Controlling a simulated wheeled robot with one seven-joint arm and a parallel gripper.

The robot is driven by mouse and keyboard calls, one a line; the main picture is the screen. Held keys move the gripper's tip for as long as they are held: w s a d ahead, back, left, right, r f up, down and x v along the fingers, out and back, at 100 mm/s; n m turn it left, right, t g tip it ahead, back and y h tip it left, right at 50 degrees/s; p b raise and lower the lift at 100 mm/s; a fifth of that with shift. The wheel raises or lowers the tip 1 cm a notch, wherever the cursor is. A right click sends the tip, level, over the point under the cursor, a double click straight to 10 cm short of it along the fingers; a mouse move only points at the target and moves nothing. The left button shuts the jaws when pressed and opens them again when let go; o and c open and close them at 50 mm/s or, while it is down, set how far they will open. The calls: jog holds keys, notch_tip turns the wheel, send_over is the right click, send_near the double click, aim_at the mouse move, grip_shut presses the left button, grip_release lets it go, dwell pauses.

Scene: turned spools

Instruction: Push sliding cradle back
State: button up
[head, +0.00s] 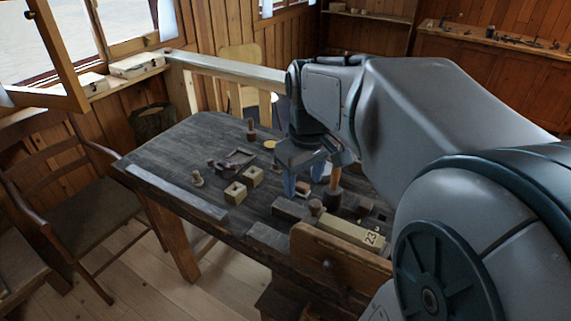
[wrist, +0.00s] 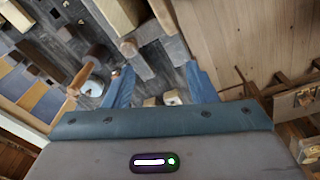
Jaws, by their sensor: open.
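My gripper (head: 305,180) is above the right half of the dark worktable, fingers pointing down. In the wrist view its two blue fingers (wrist: 161,88) are apart, with a grey block (wrist: 140,65) showing beyond and between them. No held thing shows between the fingers. A dark grey block (head: 290,207) lies on the table just in front of the gripper; it may be part of the sliding cradle, but I cannot tell for sure. My arm hides part of the table's right side.
A long pale block marked 23 (head: 350,238) lies near the front right, behind a brown wooden panel (head: 322,258). The table's left (head: 165,150) is mostly clear. A chair (head: 75,195) stands left.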

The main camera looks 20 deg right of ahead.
jog(key=r+n+g, duration=0.1)
send_over(316, 203)
jog(key=shift+n, duration=0.4)
notch_tip(316, 203, down, 13)
jog(key=shift+s+f+p, duration=0.1)
jog(key=shift+f+p, duration=0.05)
jog(key=shift+p, duration=0.15)
grip_shut()
